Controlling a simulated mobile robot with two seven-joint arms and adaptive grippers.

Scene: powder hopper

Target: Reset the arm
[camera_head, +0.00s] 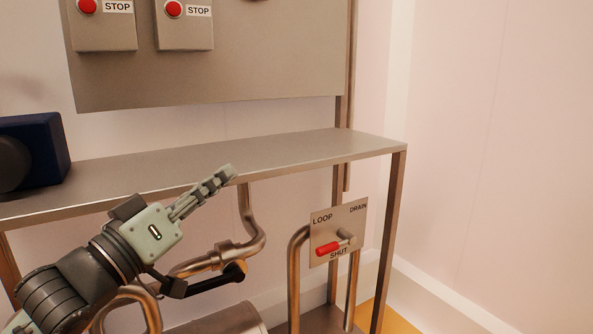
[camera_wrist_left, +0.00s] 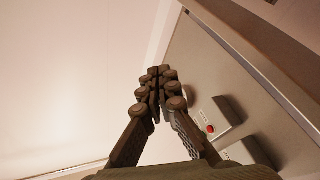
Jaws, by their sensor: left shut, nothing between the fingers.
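My left arm comes in from the lower left in the head view. Its left gripper (camera_head: 226,174) points up and to the right, in front of the metal shelf's front edge. The fingers are shut with nothing between them. In the left wrist view the closed fingertips (camera_wrist_left: 155,80) meet in front of the pale wall and the edge of the grey panel (camera_wrist_left: 215,70). My right gripper is in neither view.
The metal shelf (camera_head: 300,150) carries a dark blue box (camera_head: 45,145). A panel with red STOP buttons (camera_head: 172,9) hangs above. The right side is open.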

